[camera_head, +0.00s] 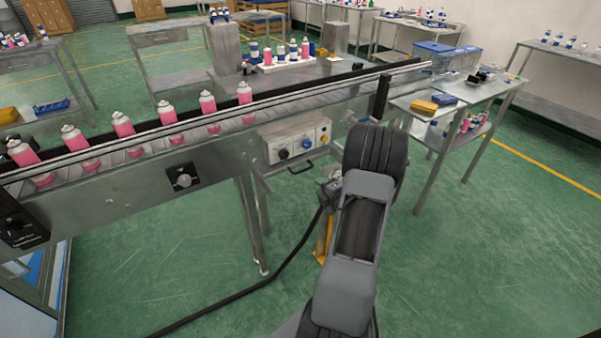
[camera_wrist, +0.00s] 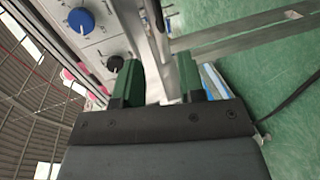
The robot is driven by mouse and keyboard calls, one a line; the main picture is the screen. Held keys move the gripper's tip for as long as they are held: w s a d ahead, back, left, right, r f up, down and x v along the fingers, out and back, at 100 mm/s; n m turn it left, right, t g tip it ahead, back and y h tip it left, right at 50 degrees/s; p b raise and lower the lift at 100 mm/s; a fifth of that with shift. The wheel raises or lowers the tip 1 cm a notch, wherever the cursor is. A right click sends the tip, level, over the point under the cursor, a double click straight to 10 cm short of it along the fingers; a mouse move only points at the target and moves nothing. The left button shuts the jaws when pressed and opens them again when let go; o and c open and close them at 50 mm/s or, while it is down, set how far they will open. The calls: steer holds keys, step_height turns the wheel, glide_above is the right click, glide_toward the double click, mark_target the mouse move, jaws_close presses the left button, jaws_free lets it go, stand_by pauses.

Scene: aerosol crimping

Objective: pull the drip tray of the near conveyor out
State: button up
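The near conveyor (camera_head: 110,183) runs across the head view with a row of pink cans on it. A dark bar handle (camera_head: 301,169) shows under its control box; I cannot tell for sure that it belongs to the drip tray. No tray body is clearly visible. My gripper is mostly hidden behind my arm in the head view, right of the handle. In the wrist view my gripper (camera_wrist: 163,82) has its two green fingers spread apart. A grey metal part of the conveyor frame shows beyond the gap, and a dark curved bar (camera_wrist: 155,18) lies above it. I see nothing gripped.
The control box (camera_head: 297,140) has black and blue knobs, also seen in the wrist view (camera_wrist: 82,20). A conveyor leg (camera_head: 255,225) and a black cable (camera_head: 290,258) are near my arm. A side table (camera_head: 455,92) stands right.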

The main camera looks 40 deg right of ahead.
mark_target(301, 171)
steer(key=x, duration=1.3)
steer(key=shift+w+r, duration=0.1)
steer(key=shift+w, duration=0.35)
steer(key=shift+c, duration=0.5)
jaws_close()
